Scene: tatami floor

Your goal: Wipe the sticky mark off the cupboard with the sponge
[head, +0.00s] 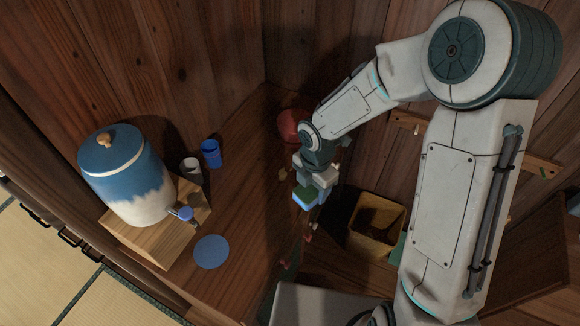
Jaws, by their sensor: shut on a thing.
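My gripper (312,188) is shut on a small sponge (304,200) with a blue face and a green layer. It holds the sponge low over the front right part of the wooden cupboard top (245,215). I cannot tell whether the sponge touches the wood. A small yellowish patch (283,173), which looks like the sticky mark, shows on the cupboard top just left of my gripper. The sponge is beside the patch, not over it.
A blue and white dispenser (135,185) stands on a wooden stand (150,242) at left. A blue cup (211,154), a grey cup (191,169) and a blue disc (211,251) are near it. A red round object (290,125) is behind my gripper. A yellow bin (375,243) stands right.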

